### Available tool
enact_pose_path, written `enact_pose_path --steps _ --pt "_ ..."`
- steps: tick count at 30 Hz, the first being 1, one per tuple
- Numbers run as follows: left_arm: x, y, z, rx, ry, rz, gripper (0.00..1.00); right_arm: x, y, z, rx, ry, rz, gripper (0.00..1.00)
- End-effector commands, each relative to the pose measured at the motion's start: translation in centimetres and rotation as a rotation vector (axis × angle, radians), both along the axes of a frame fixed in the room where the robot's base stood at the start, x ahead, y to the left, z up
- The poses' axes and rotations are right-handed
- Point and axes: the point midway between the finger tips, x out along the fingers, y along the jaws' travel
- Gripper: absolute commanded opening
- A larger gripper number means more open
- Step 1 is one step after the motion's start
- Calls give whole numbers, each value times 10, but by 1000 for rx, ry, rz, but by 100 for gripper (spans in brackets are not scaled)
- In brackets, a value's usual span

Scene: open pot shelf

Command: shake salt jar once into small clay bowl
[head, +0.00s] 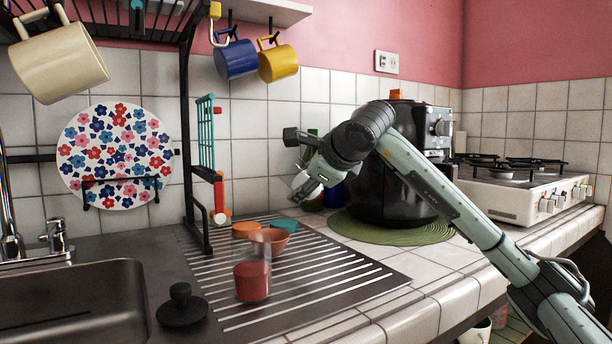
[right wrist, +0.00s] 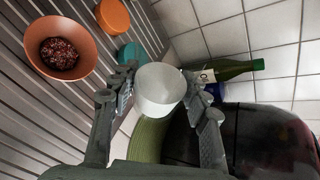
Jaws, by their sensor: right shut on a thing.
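The white salt jar (right wrist: 160,90) is between the fingers of my right gripper (right wrist: 157,105), which is shut on it. In the head view, my right gripper (head: 308,186) is in front of the tiled wall, above and to the right of the bowl, with the pale jar (head: 301,181) partly hidden. The small clay bowl (head: 270,241) stands upright on the ribbed drainboard, partly behind a glass jar. In the right wrist view, the bowl (right wrist: 60,48) holds a dark red, grainy content and lies left of the jar, apart from it. My left gripper is not in view.
A glass jar with red content (head: 252,281) and a black lid (head: 182,306) stand on the drainboard's front. Orange (head: 246,229) and teal (head: 287,225) lids lie near the bowl. A green bottle (right wrist: 228,70) and black appliance (head: 390,185) are to the right.

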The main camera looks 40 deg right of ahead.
Motion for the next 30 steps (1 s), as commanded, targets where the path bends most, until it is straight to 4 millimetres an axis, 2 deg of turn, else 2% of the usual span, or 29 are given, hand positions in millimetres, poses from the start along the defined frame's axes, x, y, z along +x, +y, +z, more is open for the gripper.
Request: enact_pose_path --steps 11,12,15,23,27,30 --pt "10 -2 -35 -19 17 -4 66 0 11 -9 -352 20 2 13" --pt "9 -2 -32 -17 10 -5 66 0 13 -17 -448 25 4 13" --pt "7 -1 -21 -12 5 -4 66 0 12 -21 -550 28 0 13" --pt "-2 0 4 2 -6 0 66 1 14 -29 -719 39 1 13" --pt "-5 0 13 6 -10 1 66 1 21 -17 -927 47 0 13" --pt "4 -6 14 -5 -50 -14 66 1 19 -17 -922 51 -2 13"
